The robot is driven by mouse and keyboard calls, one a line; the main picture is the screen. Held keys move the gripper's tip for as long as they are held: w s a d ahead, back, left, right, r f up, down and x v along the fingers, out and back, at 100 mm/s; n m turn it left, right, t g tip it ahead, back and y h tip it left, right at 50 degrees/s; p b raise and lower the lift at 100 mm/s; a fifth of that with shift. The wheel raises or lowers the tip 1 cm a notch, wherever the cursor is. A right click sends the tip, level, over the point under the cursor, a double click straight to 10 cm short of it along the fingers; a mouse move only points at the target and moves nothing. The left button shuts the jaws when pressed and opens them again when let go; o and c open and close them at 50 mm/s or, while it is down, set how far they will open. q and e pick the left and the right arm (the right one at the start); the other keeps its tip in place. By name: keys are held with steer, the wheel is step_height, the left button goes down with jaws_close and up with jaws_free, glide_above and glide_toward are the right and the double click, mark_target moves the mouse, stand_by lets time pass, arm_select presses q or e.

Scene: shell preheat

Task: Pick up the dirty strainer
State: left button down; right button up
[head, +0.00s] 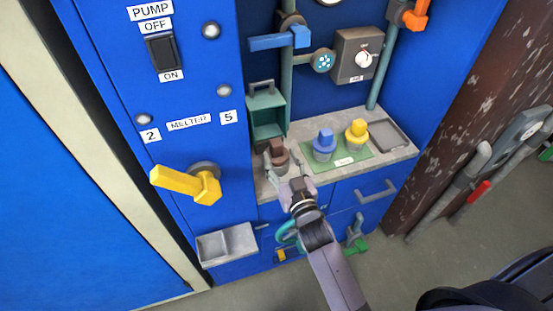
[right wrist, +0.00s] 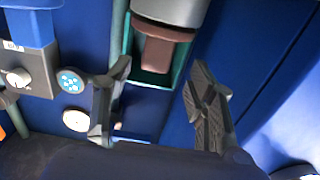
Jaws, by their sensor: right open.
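The dirty strainer, a grey cup with a brown top and handle (head: 279,151), stands upright near the left end of the grey counter (head: 395,148) in the head view. In the right wrist view its brown handle (right wrist: 158,52) shows just beyond my fingertips, roughly between them. My right gripper (head: 283,163) is open, its fingers on either side of the strainer's lower front in the head view. In the right wrist view the gripper (right wrist: 160,67) is spread and nothing is clamped. I cannot tell if a finger touches the strainer. My left gripper is not in view.
A blue-topped strainer (head: 324,143) and a yellow-topped one (head: 356,133) stand on a green mat (head: 350,158) to the right. A green open bin (head: 267,115) is close behind the dirty strainer. A grey tray (head: 227,243) is at lower left. A yellow lever (head: 187,184) juts out left.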

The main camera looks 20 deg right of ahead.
mark_target(278, 150)
steer(key=shift+w, duration=0.55)
steer(key=w+b, duration=0.2)
steer(key=w, duration=0.2)
steer(key=shift+w+d+f, duration=0.1)
steer(key=shift+w+d, duration=0.05)
steer(key=shift+w, duration=0.15)
steer(key=shift+c, duration=0.4)
jaws_close()
